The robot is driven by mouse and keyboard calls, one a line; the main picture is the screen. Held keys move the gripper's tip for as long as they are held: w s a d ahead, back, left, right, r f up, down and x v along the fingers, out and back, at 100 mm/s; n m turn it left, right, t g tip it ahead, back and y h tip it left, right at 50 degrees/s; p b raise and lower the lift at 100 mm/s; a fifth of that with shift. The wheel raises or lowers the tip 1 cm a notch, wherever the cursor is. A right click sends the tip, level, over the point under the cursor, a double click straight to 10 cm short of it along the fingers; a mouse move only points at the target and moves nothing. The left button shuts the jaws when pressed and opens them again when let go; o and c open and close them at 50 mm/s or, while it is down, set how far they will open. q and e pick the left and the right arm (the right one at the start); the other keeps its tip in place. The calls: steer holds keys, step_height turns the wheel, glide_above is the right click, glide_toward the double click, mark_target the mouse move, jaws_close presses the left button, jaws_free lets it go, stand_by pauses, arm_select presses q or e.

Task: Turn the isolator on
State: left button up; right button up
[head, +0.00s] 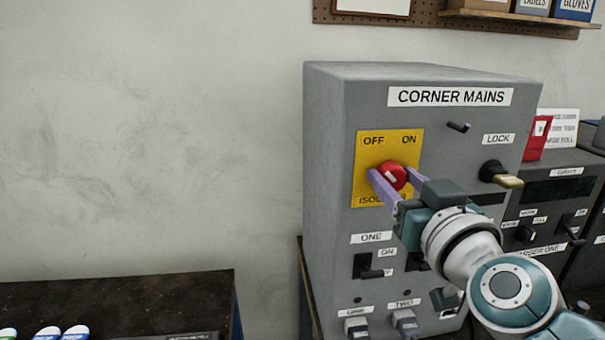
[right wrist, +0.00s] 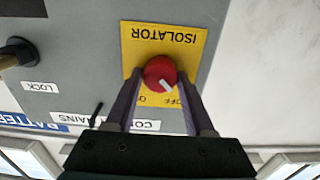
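The isolator is a red round knob (head: 393,176) on a yellow plate (head: 373,144) marked OFF at left and ON at right. The red knob (right wrist: 159,72) also shows in the right wrist view, where the plate is upside down. Its white mark points toward the OFF lettering. My right gripper (head: 391,179) has its two purple fingers on either side of the knob. In the right wrist view the fingers (right wrist: 160,90) straddle the knob with their tips close to its sides; contact is not clear. My left gripper is not in view.
The knob sits on a grey cabinet (head: 325,180) labelled CORNER MAINS. A lock switch (head: 498,174) is right of the plate, and a small peg (head: 459,127) sticks out above. Switch ONE (head: 368,267) and plugs are below. A dark bench (head: 120,295) stands lower left.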

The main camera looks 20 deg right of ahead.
jaws_close()
stand_by(0.4)
steer(key=m, duration=0.4)
steer(key=shift+d, duration=0.1)
steer(key=m, duration=0.4)
steer(key=shift+m+p, duration=0.3)
steer(key=m, duration=0.4)
steer(key=shift+d+f+m, duration=0.1)
steer(key=shift+m, duration=0.2)
steer(key=m, duration=0.4)
steer(key=shift+m+b, duration=0.3)
steer(key=shift+b, duration=0.1)
